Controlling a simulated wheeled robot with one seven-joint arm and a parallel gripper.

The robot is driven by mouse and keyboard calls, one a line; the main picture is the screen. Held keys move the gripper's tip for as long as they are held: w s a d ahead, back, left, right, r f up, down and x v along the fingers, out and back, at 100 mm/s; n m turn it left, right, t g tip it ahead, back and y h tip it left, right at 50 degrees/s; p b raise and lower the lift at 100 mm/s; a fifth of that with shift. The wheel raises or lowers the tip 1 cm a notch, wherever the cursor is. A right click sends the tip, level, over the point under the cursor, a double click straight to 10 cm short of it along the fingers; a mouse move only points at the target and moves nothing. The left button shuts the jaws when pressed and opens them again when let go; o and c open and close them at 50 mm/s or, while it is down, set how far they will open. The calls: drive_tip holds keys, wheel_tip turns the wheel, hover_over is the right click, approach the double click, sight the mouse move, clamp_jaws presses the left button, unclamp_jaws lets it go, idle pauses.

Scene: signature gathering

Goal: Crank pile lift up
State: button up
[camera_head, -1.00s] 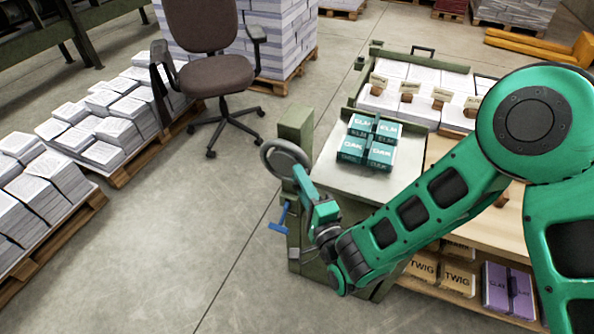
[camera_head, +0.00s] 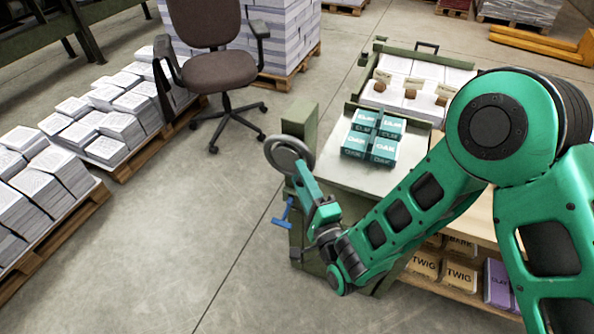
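The crank wheel (camera_head: 289,158), a grey ring with a hub, stands at the left side of the green machine post (camera_head: 300,128). My gripper (camera_head: 297,172) reaches up to the wheel's lower right rim. Its fingertips are too small and overlapped to tell whether they are closed on the rim. The pile lift's pale platform (camera_head: 345,181) carries several teal blocks (camera_head: 373,138) marked OAK and ELM, stacked in a small group. My green arm covers the platform's lower right part.
A blue handle (camera_head: 283,214) sticks out left of the machine below the wheel. A brown office chair (camera_head: 217,72) stands behind left. Paper stacks on pallets (camera_head: 128,165) line the left. A shelf with TWIG boxes (camera_head: 424,264) is under my arm. The floor at left centre is clear.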

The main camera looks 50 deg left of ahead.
drive_tip(key=shift+w, duration=0.15)
drive_tip(key=shift+d, duration=0.15)
drive_tip(key=v, duration=1)
drive_tip(key=shift+s+d, duration=0.2)
